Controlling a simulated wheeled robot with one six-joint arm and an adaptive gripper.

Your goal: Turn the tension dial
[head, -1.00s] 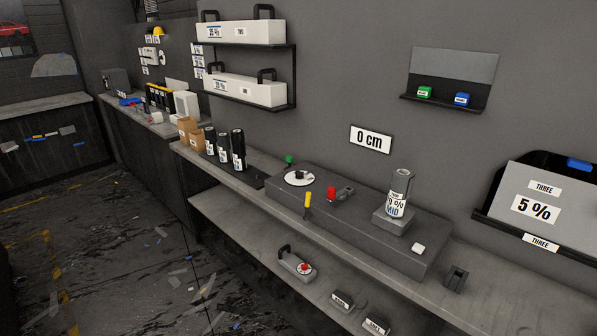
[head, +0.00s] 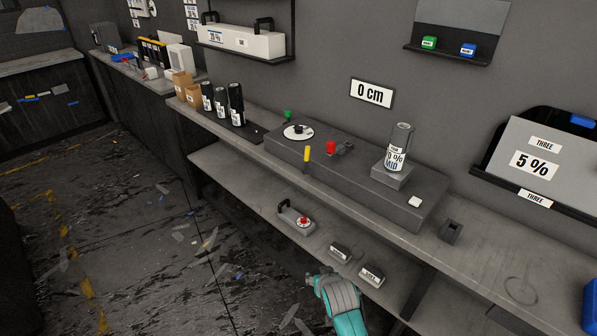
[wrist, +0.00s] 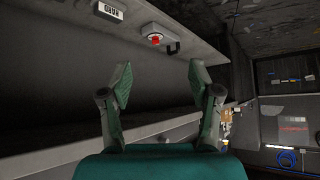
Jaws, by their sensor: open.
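A round white dial plate with a black knob (head: 298,132) sits on the left end of the grey machine block (head: 420,197) on the bench; its markings are too small to read. A small device with a red knob on a white disc (head: 303,222) and a black handle stands on the lower shelf; it also shows in the wrist view (wrist: 155,39). My gripper (wrist: 160,72) is open and empty, its two green-padded fingers spread, apart from both devices. In the head view my teal arm is low in the picture, in front of the lower shelf.
The block also bears a yellow lever (head: 307,154), a red knob (head: 330,147) and a film roll (head: 398,148) on a stand. Two small labelled boxes, one here (head: 371,275), sit on the lower shelf (head: 250,190). Black rolls (head: 236,103) stand left of the block. The floor in front is open.

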